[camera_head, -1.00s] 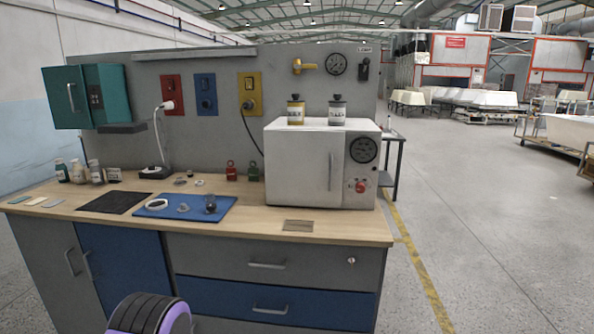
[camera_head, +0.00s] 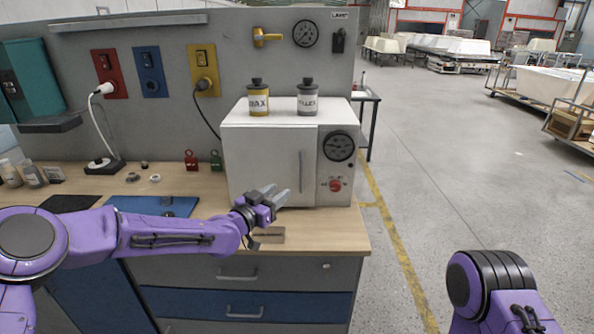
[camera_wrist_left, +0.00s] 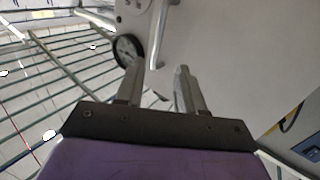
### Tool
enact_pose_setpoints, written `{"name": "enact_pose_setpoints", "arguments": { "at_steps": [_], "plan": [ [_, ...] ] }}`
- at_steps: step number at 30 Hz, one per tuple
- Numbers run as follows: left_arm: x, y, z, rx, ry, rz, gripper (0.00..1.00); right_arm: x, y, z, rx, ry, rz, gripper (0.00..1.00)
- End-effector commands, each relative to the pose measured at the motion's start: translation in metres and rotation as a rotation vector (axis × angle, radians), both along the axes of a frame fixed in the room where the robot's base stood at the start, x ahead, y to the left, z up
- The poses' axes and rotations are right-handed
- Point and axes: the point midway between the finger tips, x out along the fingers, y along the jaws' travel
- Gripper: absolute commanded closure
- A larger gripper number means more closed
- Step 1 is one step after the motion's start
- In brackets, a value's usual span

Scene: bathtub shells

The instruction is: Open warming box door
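The white warming box (camera_head: 265,150) stands on the workbench with its door shut. Its vertical bar handle (camera_head: 301,171) is on the front; the gauge (camera_head: 339,146) and red knob (camera_head: 336,185) are to the right of it. My left gripper (camera_head: 278,193) is in front of the lower door, left of and apart from the handle. In the left wrist view the two fingers (camera_wrist_left: 160,88) are spread with nothing between them. The handle (camera_wrist_left: 160,35) and gauge (camera_wrist_left: 127,49) show beyond the fingertips. My right gripper is out of view; part of my right arm shows at the lower right.
A yellow-labelled bottle (camera_head: 259,99) and a grey bottle (camera_head: 307,98) stand on top of the box. A blue mat (camera_head: 120,207) lies left on the bench (camera_head: 330,235). Red and green padlock-like items (camera_head: 191,160) stand left of the box.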

Motion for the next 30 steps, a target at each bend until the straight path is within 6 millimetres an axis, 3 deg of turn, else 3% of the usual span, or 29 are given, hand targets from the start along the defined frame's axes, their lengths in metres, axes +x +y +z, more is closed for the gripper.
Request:
{"name": "enact_pose_setpoints", "arguments": {
  "at_steps": [7,15,28,29,30],
  "plan": [
    [0.039,-0.026,0.000,-0.001,0.006,0.002,0.62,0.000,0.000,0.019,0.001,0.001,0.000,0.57],
    [0.073,-0.051,-0.003,-0.001,0.004,-0.002,0.62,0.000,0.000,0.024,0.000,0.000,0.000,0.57],
    [0.081,-0.056,-0.004,-0.004,0.007,-0.001,0.62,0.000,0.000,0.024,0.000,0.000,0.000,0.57],
    [0.081,-0.056,-0.004,-0.004,0.007,-0.001,0.68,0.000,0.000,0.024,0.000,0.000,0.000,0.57],
    [0.081,-0.056,-0.004,-0.004,0.007,-0.001,0.81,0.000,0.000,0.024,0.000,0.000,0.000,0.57]
  ]
}}
